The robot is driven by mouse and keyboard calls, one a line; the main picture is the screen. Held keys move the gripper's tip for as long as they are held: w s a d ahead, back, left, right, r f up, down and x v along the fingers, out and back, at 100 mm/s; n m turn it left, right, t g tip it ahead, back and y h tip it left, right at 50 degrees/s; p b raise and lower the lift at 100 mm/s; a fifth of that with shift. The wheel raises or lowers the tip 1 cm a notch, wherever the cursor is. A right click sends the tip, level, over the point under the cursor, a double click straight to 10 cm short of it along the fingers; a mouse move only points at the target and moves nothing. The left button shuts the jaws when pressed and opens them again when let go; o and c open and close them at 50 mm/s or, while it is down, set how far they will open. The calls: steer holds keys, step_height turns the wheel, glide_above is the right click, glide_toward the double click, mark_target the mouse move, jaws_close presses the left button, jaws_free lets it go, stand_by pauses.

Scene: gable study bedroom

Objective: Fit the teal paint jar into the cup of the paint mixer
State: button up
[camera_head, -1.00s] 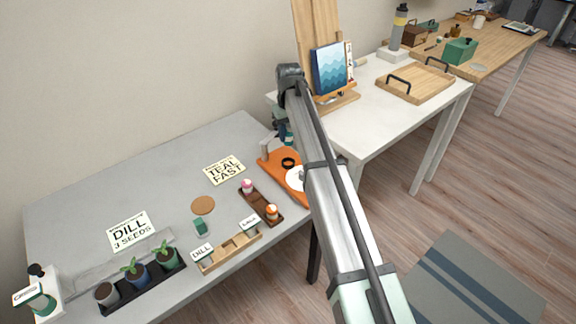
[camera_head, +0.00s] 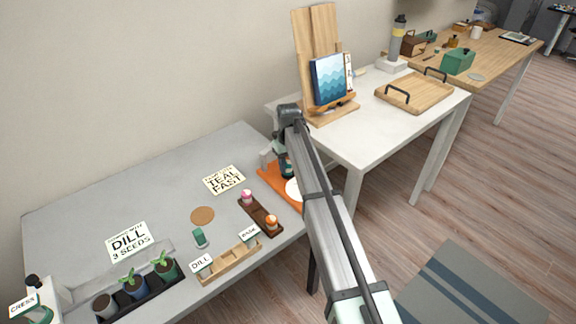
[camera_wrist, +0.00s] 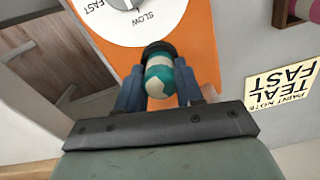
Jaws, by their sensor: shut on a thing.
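The teal paint jar (camera_wrist: 160,76), with a pale band, is between the two fingers of my gripper (camera_wrist: 160,92) in the wrist view. The gripper is shut on it. The paint mixer has an orange base (camera_wrist: 203,45) and a white dial (camera_wrist: 128,18) marked SLOW and FAST. The mixer's dark round cup (camera_wrist: 158,47) shows right at the jar's far end. I cannot tell whether the jar is inside the cup or just over it. In the head view, my arm hides most of the mixer (camera_head: 270,174) and the cup.
A card reading TEAL FAST (camera_head: 224,180) lies left of the mixer. A dark wooden rack (camera_head: 250,208) with pink-topped and orange jars stands in front of it. A white table (camera_head: 375,140) with an easel (camera_head: 325,108) and tray (camera_head: 415,98) is to the right.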

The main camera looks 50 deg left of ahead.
mark_target(288, 162)
steer(key=shift+f, duration=0.25)
steer(key=shift+f, duration=0.15)
steer(key=o, duration=1.1)
step_height(288, 162, up, 12)
steer(key=shift+r, duration=0.2)
stand_by(0.4)
